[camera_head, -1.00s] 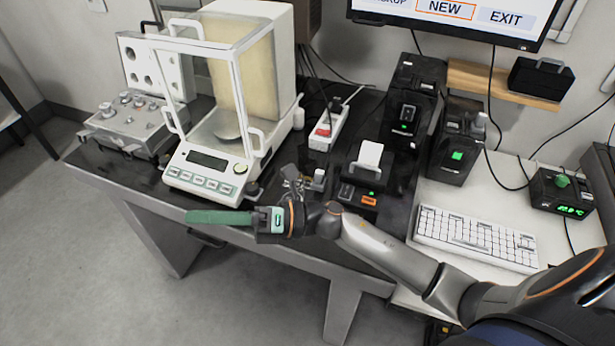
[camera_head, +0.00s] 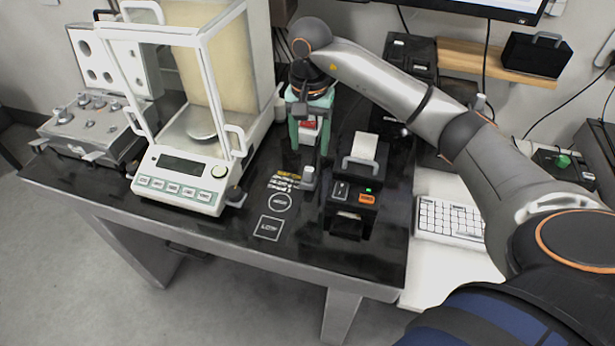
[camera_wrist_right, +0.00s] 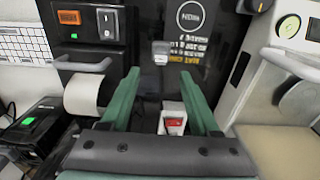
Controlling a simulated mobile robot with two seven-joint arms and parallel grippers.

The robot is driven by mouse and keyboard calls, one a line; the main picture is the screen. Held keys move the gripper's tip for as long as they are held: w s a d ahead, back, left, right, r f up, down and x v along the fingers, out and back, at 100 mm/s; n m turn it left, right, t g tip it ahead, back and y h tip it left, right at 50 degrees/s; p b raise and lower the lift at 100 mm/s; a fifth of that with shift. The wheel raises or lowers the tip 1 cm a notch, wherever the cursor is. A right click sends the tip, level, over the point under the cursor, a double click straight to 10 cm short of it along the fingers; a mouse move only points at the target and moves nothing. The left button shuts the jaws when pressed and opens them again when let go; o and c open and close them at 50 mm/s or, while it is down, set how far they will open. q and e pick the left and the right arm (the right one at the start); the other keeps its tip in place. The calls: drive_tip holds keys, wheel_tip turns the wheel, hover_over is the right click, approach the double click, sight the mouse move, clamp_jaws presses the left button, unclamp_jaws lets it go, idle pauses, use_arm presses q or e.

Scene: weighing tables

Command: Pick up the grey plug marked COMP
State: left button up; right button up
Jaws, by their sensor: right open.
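I cannot read a COMP marking in any view, so I cannot tell which thing is the grey plug. The power strip with a red switch (camera_wrist_right: 173,124) lies under my right gripper (camera_head: 309,138). In the right wrist view my right gripper (camera_wrist_right: 160,76) is open and empty, its green fingers on either side above the strip. My arm and gripper hide most of the strip in the head view. A small grey piece (camera_head: 307,177) stands on the black table in front of the gripper; it also shows in the wrist view (camera_wrist_right: 160,50). My left gripper is out of view.
The glass-sided balance (camera_head: 182,168) stands left of the gripper. A printer with a paper roll (camera_head: 360,165) stands to its right. A weight case (camera_head: 95,125) is at the far left. The table front with printed marks (camera_head: 270,227) is clear.

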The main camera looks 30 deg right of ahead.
sight(309, 169)
wheel_tip(309, 169, down, 9)
drive_tip(key=shift+f+p, duration=0.1)
drive_tip(key=shift+p, duration=0.2)
drive_tip(key=shift+c, duration=0.2)
clamp_jaws()
idle(0.4)
